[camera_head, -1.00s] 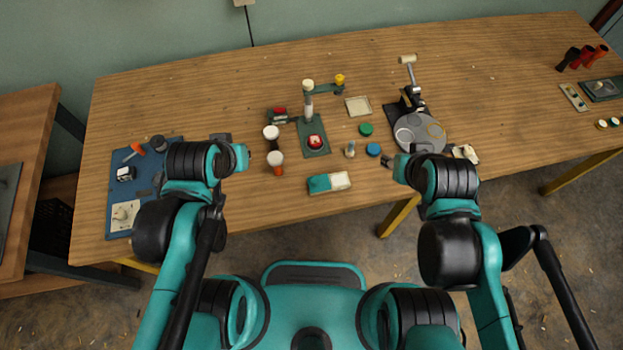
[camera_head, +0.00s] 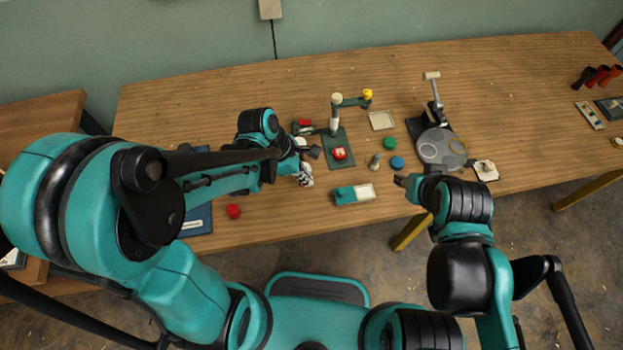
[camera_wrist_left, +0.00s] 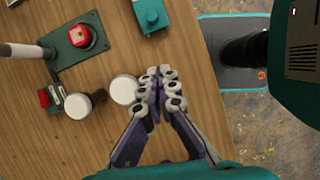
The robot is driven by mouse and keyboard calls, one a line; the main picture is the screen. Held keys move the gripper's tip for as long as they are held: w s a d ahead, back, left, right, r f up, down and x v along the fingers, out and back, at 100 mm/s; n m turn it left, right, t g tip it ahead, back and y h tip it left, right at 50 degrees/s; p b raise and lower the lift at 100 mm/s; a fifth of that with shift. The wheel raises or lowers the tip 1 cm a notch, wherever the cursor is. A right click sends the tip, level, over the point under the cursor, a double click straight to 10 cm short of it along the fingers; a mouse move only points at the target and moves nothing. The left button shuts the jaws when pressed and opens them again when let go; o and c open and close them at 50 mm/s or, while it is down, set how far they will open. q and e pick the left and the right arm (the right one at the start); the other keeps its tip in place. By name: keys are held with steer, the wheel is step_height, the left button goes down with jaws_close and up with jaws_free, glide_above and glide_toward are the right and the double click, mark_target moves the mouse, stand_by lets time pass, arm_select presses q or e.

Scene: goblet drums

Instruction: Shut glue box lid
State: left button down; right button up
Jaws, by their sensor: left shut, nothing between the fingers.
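A small teal and pale box (camera_head: 366,192), which I take for the glue box, lies near the table's front edge. Its left part is teal and its right part pale; how the lid sits is too small to tell. Its teal end also shows at the top of the left wrist view (camera_wrist_left: 151,16). My left gripper (camera_head: 305,176) is to the left of the box, apart from it. In the left wrist view its fingers (camera_wrist_left: 160,78) are together and empty, beside a white round top (camera_wrist_left: 123,89). My right gripper (camera_head: 404,181) is right of the box; its fingers are unclear.
A green stand with a red button (camera_head: 339,153) is behind the box. A small upright bottle (camera_head: 375,161), a blue disc (camera_head: 397,163) and a green disc (camera_head: 390,143) stand nearby. A grey round plate device (camera_head: 441,148) is farther right. A red piece (camera_head: 233,211) lies left.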

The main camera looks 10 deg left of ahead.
mark_target(346, 193)
arm_select(q)
steer(key=b+x, duration=0.3)
steer(key=x, duration=0.5)
steer(key=shift+w+a, duration=0.1)
steer(key=d, duration=0.3)
steer(key=shift+w+d+b, duration=0.1)
steer(key=shift+w+b, duration=0.1)
steer(key=shift+b, duration=0.1)
steer(key=shift+w+d, duration=0.1)
steer(key=shift+d, duration=0.3)
steer(key=d, duration=0.2)
steer(key=w+d, duration=0.1)
steer(key=d, duration=0.1)
steer(key=w+d, duration=0.1)
steer(key=d, duration=0.1)
steer(key=shift+d+b, duration=0.3)
steer(key=shift+b, duration=0.1)
steer(key=shift+w+r, duration=0.1)
